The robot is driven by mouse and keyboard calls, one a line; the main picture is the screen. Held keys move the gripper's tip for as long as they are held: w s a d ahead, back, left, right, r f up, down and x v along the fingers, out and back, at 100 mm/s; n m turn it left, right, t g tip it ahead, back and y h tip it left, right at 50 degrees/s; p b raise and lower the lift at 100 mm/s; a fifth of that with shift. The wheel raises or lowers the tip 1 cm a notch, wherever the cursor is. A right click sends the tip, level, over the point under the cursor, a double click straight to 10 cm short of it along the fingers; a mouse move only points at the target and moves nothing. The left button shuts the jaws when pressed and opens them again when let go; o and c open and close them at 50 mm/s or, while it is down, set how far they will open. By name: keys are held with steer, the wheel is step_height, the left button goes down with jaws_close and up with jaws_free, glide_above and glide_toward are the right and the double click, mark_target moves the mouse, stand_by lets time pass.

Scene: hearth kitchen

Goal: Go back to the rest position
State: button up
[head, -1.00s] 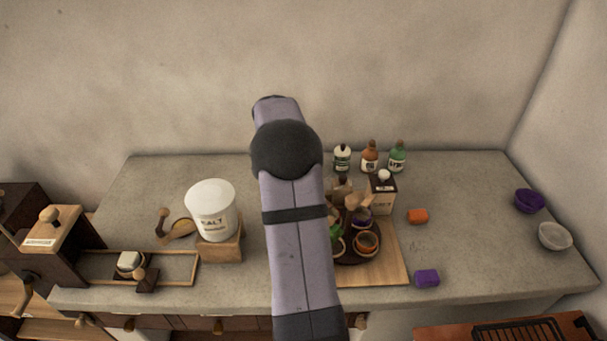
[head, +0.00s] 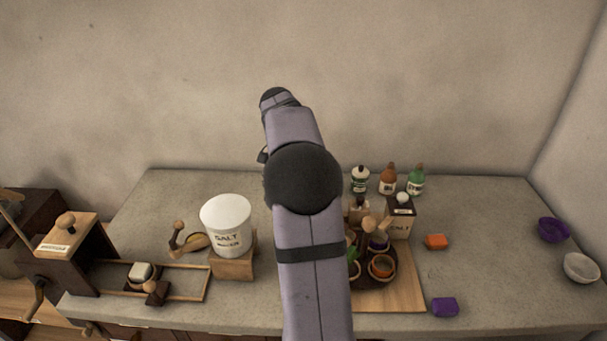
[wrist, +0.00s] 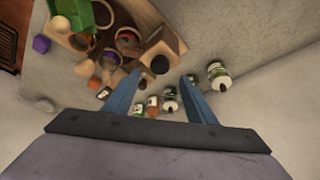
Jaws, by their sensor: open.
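My gripper (wrist: 160,92) shows in the wrist view as two blue fingers set wide apart, with nothing held between them. In the head view my arm rises over the middle of the counter, and its fingers cannot be made out there. In the wrist view, small bottles (wrist: 170,101) appear between and beyond the fingers, apart from them as far as I can tell. A green and white container (wrist: 218,74) shows just right of the right finger.
A white salt crock (head: 227,226) stands on a wooden block left of my arm. A wooden board (head: 405,295) with cups and a salt box (head: 400,218) is at right. Orange (head: 436,241) and purple (head: 445,307) blocks lie nearby. Bowls (head: 581,267) sit far right. The wall is behind.

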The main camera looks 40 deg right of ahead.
steer(key=shift+a, duration=0.1)
steer(key=s+a+f+n+y, duration=0.1)
steer(key=s+a+f+n, duration=0.3)
steer(key=a, duration=0.7)
steer(key=s+a+f+n+y, duration=0.2)
steer(key=s+a+f+n, duration=0.2)
steer(key=s+a+n, duration=0.3)
steer(key=s+a+f+n+y, duration=0.1)
steer(key=s+a+f+n, duration=0.3)
steer(key=a, duration=1.3)
steer(key=s+n, duration=0.1)
steer(key=n, duration=0.3)
steer(key=shift+s+a+p, duration=0.15)
steer(key=shift+s+p, duration=0.1)
steer(key=shift+p, duration=0.05)
steer(key=shift+f, duration=0.15)
step_height(320, 180, down, 70)
steer(key=b, duration=7)
